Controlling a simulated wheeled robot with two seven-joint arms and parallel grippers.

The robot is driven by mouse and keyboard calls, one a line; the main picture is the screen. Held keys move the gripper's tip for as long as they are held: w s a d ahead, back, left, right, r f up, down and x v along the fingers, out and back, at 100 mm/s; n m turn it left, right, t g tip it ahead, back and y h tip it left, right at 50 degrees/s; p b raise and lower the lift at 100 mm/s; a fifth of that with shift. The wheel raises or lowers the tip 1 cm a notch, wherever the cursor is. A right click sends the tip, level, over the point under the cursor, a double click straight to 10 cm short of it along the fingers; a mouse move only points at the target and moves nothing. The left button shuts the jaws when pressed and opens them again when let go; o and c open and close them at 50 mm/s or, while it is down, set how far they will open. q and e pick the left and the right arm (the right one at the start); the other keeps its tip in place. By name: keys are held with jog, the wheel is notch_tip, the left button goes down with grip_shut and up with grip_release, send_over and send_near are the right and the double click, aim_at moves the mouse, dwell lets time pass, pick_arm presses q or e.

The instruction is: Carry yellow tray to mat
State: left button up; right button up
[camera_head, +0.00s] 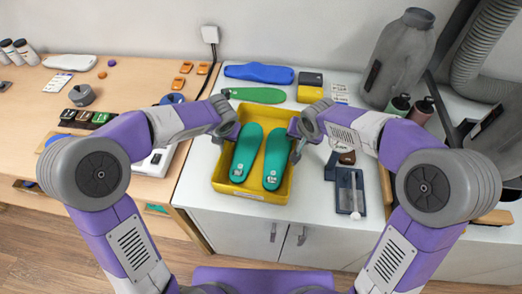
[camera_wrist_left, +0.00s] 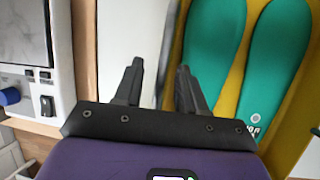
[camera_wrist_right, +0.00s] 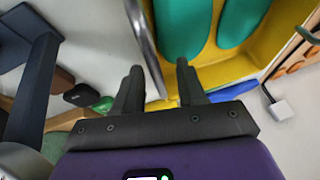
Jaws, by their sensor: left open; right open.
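The yellow tray (camera_head: 250,196) sits on the white counter and holds two green insoles (camera_head: 245,152) side by side. A grey handle runs along each side of the tray; the right one (camera_wrist_right: 145,45) shows in the right wrist view. My left gripper (camera_wrist_left: 158,75) is open at the tray's left side, with its fingers either side of the handle and rim. My right gripper (camera_wrist_right: 160,72) is open at the right side, its fingers around the end of the grey handle. Neither is closed on it. I cannot make out a mat.
A blue insole (camera_head: 260,73) and a green piece (camera_head: 255,95) lie behind the tray. A dark blue holder (camera_head: 350,190) and bottles (camera_head: 420,110) stand to the right. A wooden table (camera_head: 30,110) with small items is on the left. The counter's front edge is near the tray.

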pick_arm(q)
grip_shut()
pick_arm(e)
grip_shut()
pick_arm(q)
jog(key=shift+r, duration=0.1)
pick_arm(e)
jog(key=shift+r, duration=0.1)
